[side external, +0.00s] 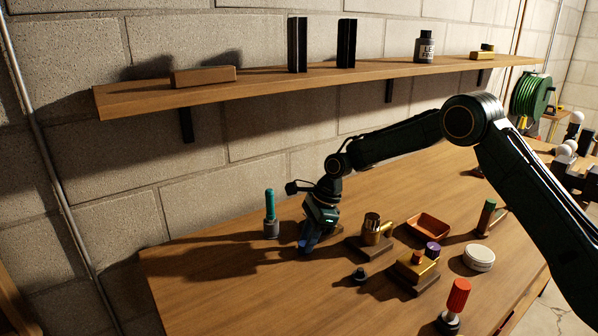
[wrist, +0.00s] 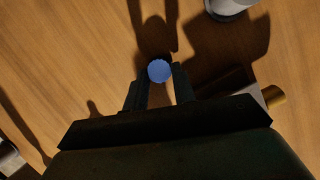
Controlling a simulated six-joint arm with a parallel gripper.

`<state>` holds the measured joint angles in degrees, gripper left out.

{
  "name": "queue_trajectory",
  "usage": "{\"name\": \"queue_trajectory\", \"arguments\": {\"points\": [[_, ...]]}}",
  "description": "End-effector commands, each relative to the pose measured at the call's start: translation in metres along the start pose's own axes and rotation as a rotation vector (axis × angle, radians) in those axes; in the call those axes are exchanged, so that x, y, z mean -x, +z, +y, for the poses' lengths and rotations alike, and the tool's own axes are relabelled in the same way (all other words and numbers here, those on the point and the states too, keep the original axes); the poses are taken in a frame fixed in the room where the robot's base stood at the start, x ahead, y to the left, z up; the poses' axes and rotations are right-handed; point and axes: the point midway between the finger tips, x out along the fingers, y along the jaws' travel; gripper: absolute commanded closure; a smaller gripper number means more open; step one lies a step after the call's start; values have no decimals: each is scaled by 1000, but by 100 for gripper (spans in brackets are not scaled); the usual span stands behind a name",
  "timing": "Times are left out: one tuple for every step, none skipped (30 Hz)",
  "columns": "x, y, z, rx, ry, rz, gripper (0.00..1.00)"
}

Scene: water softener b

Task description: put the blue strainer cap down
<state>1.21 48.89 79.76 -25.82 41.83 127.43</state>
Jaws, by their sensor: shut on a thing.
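The blue strainer cap (wrist: 159,71) is round with a ridged edge and sits between the two fingertips of my gripper (wrist: 160,80) in the wrist view. My gripper is shut on it. In the side view my gripper (side external: 310,244) points down low over the left part of the table, and the blue cap (side external: 303,247) shows at its fingertips. I cannot tell whether the cap touches the table. A second small dark blue cap-like piece (side external: 359,275) lies on the table to the right of the gripper.
A teal-handled tool (side external: 270,215) stands close left of my gripper. A brass fitting on a block (side external: 374,231) stands close right. Farther right are a brass valve body (side external: 416,266), an orange tray (side external: 430,225), a white round tin (side external: 479,258) and a red-handled tool (side external: 456,300). The front-left table is bare.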

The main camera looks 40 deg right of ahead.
Motion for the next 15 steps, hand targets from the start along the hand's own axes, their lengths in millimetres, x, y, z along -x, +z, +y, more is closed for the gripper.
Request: {"name": "queue_trajectory", "arguments": {"points": [[-1, 0, 0, 0, 0, 0, 100], [-1, 0, 0, 0, 0, 0, 100], [-2, -1, 0, 0, 0, 0, 100], [-3, -1, 0, 0, 0, 0, 100], [-3, -1, 0, 0, 0, 0, 100], [-3, -1, 0, 0, 0, -1, 66], [-3, -1, 0, 0, 0, -1, 60], [-3, -1, 0, 0, 0, 0, 54], [-3, -1, 0, 0, 0, 0, 52], [-3, -1, 0, 0, 0, 0, 52], [-3, -1, 0, 0, 0, 0, 52], [-3, -1, 0, 0, 0, 0, 52], [-3, -1, 0, 0, 0, 0, 52], [-3, -1, 0, 0, 0, 0, 52], [-3, -1, 0, 0, 0, 0, 52]]}}
